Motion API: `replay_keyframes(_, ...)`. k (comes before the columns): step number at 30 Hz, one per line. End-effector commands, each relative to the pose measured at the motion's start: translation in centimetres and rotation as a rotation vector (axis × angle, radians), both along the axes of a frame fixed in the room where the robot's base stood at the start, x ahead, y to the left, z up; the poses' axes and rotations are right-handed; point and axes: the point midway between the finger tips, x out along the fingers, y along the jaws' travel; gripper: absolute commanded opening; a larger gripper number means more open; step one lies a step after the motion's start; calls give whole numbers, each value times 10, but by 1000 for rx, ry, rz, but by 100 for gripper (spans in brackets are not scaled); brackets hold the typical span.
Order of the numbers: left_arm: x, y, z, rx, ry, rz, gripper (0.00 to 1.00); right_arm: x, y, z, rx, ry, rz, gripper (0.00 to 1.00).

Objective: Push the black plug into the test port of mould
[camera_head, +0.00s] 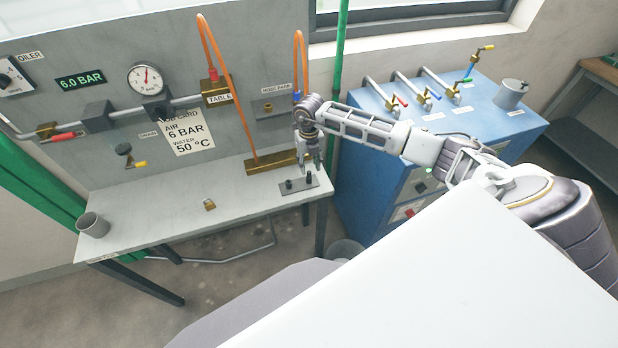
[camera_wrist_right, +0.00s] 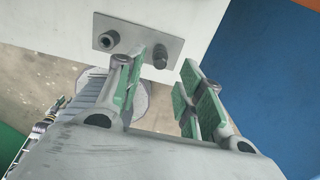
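A small grey plate (camera_head: 299,186) lies at the right end of the bench, with two short black pieces standing on it, a left one (camera_head: 286,184) and a right one (camera_head: 309,178). I cannot tell which is the plug. In the right wrist view the plate (camera_wrist_right: 135,38) carries a round dark piece (camera_wrist_right: 108,40) and a second dark piece (camera_wrist_right: 160,55) near the fingertips. My right gripper (camera_head: 309,167) points down just above the plate's right part. In the wrist view its green-padded fingers (camera_wrist_right: 167,80) are apart, with nothing clearly between them. No mould is clearly identifiable. My left gripper is not seen.
A brass block (camera_head: 262,166) with an orange hose lies behind the plate. A small brass padlock-like piece (camera_head: 209,204) and a grey cup (camera_head: 93,225) are on the bench (camera_head: 165,210). A blue cabinet (camera_head: 375,190) with valves stands right.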

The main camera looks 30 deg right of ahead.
Motion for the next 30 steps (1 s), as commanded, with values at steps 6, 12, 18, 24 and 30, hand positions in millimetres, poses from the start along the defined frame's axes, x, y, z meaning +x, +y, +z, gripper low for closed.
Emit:
replay_keyframes(6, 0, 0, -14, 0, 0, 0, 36, 0, 0, -19, 0, 0, -1, 38)
replay_keyframes(12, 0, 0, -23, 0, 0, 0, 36, 0, 0, -32, 0, 0, -1, 38)
replay_keyframes(18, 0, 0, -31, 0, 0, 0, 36, 0, 0, -41, 0, -1, -1, 38)
replay_keyframes(24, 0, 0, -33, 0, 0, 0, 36, 1, 0, -45, 0, -1, -1, 38)
replay_keyframes(30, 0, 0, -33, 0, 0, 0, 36, 0, 0, -45, 1, -1, -1, 38)
